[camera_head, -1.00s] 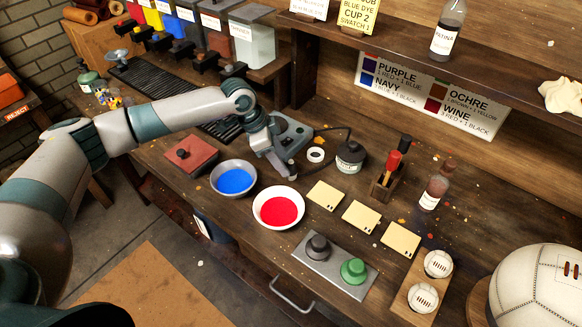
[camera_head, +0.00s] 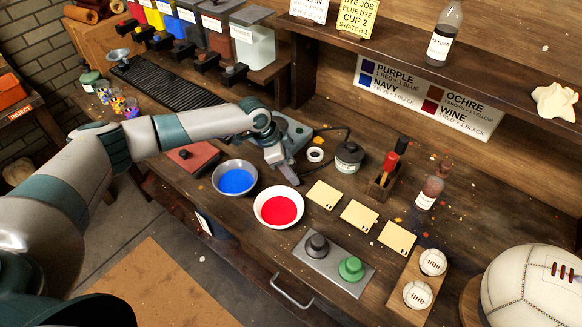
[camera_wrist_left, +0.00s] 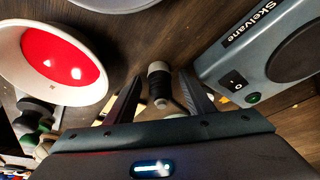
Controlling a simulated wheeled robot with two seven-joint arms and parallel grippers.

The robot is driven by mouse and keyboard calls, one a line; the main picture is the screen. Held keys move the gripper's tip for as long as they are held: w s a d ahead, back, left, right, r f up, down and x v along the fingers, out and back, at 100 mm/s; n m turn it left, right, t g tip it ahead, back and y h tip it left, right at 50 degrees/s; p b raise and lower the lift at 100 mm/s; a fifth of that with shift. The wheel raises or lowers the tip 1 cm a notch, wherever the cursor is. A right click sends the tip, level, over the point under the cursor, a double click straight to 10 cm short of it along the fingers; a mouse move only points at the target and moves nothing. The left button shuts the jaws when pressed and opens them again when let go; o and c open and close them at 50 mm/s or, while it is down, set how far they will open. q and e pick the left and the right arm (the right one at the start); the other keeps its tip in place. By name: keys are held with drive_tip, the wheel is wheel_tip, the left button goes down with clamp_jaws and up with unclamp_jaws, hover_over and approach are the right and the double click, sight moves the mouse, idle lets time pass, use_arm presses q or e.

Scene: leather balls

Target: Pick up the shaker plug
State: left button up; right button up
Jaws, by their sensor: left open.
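In the left wrist view a small cylinder with a pale end and a black ribbed body, which looks like the shaker plug (camera_wrist_left: 158,86), lies between my fingertips. The grey shaker (camera_wrist_left: 245,62), marked "Skelvane", is to its right; in the head view the shaker (camera_head: 297,132) is partly behind my arm. My left gripper (camera_wrist_left: 160,78) is open, one finger on each side of the plug. I cannot tell whether either finger touches it. In the head view the left gripper (camera_head: 284,170) points down at the table, and I cannot make out the plug there. My right gripper is not in view.
A red dye bowl (camera_head: 278,207) and a blue dye bowl (camera_head: 234,178) stand close to the gripper. A white ring (camera_head: 315,154) and a dark jar (camera_head: 348,157) are to its right. Pale swatches (camera_head: 359,215) and a stamp tray (camera_head: 333,263) lie nearer the front edge.

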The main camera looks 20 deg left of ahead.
sight(294, 164)
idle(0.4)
use_arm(q)
drive_tip(key=c, duration=1)
drive_tip(key=shift+r+b, duration=0.4)
wheel_tip(294, 164, up, 3)
drive_tip(key=shift+s+d+r+b, duration=0.1)
drive_tip(key=shift+s+d+b, duration=0.05)
drive_tip(key=shift+b, duration=0.7)
drive_tip(key=shift+s+d+r+b, duration=0.55)
drive_tip(key=shift+s+d+r, duration=0.55)
drive_tip(key=shift+s, duration=0.45)
drive_tip(key=shift+s+d+r+b, duration=0.6)
drive_tip(key=shift+s+d+r, duration=0.35)
drive_tip(key=shift+s+r, duration=0.45)
drive_tip(key=shift+s+d+r+b, duration=0.55)
drive_tip(key=shift+s+d+r, duration=0.5)
drive_tip(key=shift+s, duration=0.65)
